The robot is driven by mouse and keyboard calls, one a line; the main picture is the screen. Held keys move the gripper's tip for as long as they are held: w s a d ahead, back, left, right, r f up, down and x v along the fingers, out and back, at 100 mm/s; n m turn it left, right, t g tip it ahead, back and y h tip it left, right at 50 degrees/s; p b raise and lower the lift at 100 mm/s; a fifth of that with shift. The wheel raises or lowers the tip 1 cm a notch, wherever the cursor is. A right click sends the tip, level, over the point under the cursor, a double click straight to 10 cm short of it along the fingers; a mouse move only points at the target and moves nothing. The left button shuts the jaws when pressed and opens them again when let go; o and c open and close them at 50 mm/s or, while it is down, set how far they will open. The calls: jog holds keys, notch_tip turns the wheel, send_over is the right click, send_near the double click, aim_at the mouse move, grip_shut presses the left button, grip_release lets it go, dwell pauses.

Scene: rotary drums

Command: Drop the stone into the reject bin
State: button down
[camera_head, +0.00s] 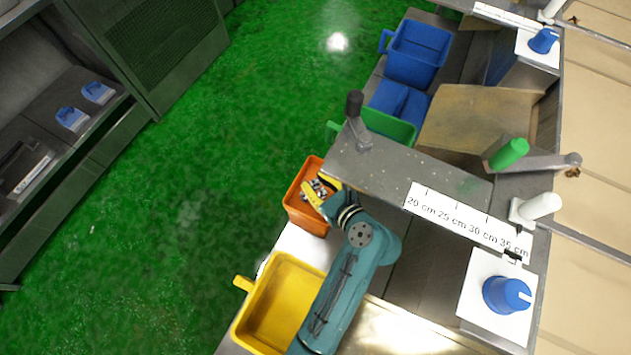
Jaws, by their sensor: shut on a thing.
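My gripper (316,190) is over the orange bin (298,210), with its yellow-edged fingers above or inside the opening. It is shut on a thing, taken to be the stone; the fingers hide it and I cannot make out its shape. The gripper covers much of the bin's inside, and I cannot tell how high it is above the bottom. No label shows which bin is the reject bin. A yellow bin (247,321) stands nearer, and a green bin (400,127) stands farther back.
A grey machine top with a centimetre scale (465,221) lies right of my gripper. A black-knobbed crank (355,118) rises behind the orange bin. The green floor at left is clear.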

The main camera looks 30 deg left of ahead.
jog(key=c, duration=0.9)
grip_release()
jog(key=shift+o, duration=0.2)
jog(key=v, duration=0.7)
jog(key=shift+s+d, duration=0.15)
jog(key=shift+d, duration=0.05)
jog(key=shift+r, duration=0.1)
